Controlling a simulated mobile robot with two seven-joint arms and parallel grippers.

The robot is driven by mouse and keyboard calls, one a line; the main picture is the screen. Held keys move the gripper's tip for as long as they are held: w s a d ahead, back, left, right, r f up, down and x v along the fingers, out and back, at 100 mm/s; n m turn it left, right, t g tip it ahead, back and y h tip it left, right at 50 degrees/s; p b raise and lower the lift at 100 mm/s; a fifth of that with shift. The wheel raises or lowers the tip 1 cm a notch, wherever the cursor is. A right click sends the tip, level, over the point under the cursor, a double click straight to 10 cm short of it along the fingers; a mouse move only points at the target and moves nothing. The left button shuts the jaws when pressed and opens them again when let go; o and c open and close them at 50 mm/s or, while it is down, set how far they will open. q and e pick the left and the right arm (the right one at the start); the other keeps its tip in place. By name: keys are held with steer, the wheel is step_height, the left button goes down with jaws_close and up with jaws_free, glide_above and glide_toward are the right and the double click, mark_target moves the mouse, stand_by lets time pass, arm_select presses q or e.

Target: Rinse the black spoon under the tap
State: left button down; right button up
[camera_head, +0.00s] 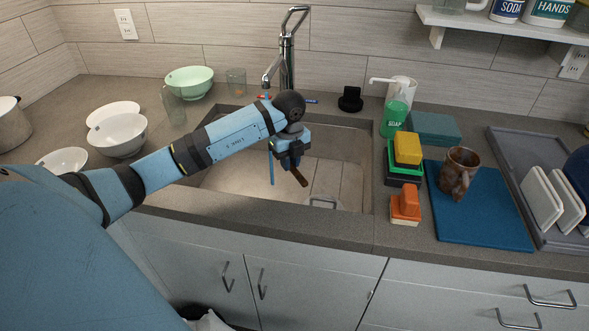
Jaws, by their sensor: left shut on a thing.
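My left arm reaches in from the left over the sink (340,160). My left gripper (292,160) is over the basin, shut on a thin dark brown piece (299,177) that sticks out below it. This seems to be part of the black spoon; the rest is hidden, and I cannot make out a bowl. The metal tap (287,60) stands behind the sink, its spout end (267,84) just behind my forearm. A narrow blue vertical strip (271,168) shows under the forearm; I cannot tell whether it is water. My right gripper is not in view.
Right of the sink are a green soap bottle (393,112), stacked sponges (407,150), an orange sponge block (406,203) and a brown mug (459,174) on a blue mat (490,215). Bowls (118,136) and a glass (174,106) stand left.

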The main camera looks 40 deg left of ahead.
arm_select(q)
steer(key=a, duration=0.1)
steer(key=w+a+b, duration=0.1)
steer(key=a, duration=0.1)
steer(key=shift+w+a+f, duration=0.1)
steer(key=shift+w+f, duration=0.05)
steer(key=shift+f, duration=0.25)
steer(key=shift+w+a+f+b, duration=0.15)
steer(key=shift+w+a+b, duration=0.2)
steer(key=shift+a, duration=0.45)
steer(key=shift+w+a+f+b, duration=0.15)
steer(key=shift+w+a+b, duration=0.15)
steer(key=shift+a, duration=0.45)
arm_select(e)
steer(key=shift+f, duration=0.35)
arm_select(q)
steer(key=shift+a, duration=0.1)
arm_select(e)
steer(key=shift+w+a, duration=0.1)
arm_select(q)
steer(key=shift+w, duration=0.25)
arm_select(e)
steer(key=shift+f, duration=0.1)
arm_select(q)
steer(key=shift+w+d, duration=0.3)
steer(key=shift+w, duration=0.1)
